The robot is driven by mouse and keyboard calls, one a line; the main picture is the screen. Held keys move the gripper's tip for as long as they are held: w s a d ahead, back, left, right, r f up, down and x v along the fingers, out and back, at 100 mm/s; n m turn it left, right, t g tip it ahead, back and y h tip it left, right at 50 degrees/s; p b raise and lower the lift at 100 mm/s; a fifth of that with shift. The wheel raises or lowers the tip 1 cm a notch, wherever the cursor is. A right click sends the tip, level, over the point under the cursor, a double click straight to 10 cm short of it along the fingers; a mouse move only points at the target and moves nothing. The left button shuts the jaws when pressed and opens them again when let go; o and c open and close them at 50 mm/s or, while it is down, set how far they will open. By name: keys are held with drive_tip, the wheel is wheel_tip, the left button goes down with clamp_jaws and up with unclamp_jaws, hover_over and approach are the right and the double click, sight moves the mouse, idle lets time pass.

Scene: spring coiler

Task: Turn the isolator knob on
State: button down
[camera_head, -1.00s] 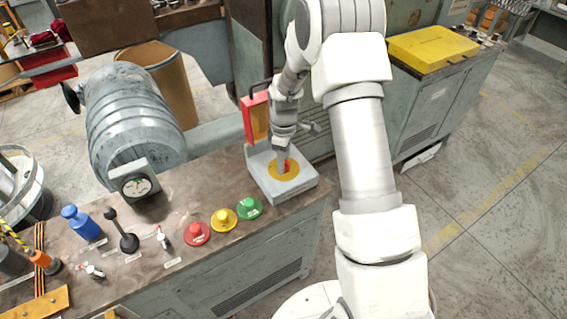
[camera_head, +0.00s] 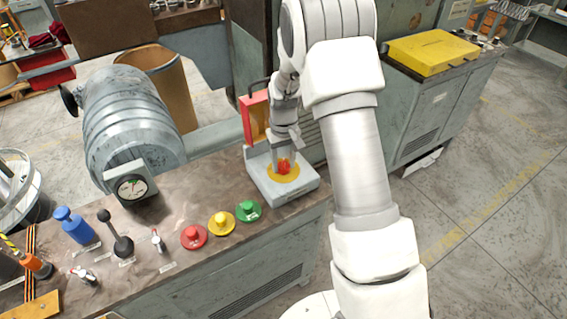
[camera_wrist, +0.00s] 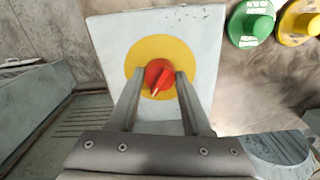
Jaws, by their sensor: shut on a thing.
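The isolator knob is red (camera_head: 284,168) and sits in the middle of a yellow disc (camera_head: 271,178) on a pale grey box (camera_head: 301,188). In the wrist view the knob (camera_wrist: 159,73) shows a raised grip bar slanted toward the lower left. My gripper (camera_head: 284,165) points down at the knob from above. In the wrist view its two fingers stand on either side of the knob and are closed on it (camera_wrist: 155,80). The exact contact at the fingertips is partly hidden.
Green (camera_head: 248,210), yellow (camera_head: 222,223) and red (camera_head: 194,236) buttons stand on the bench to the left of the box. A red panel (camera_head: 256,118) stands behind it. A gauge (camera_head: 131,187) and several levers are further left.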

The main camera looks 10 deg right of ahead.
sight(283, 163)
drive_tip(key=shift+m, duration=1.1)
drive_tip(key=shift+c, duration=1.7)
unclamp_jaws()
wheel_tip(283, 163, up, 17)
drive_tip(key=p, duration=0.1)
drive_tip(key=shift+r, duration=0.2)
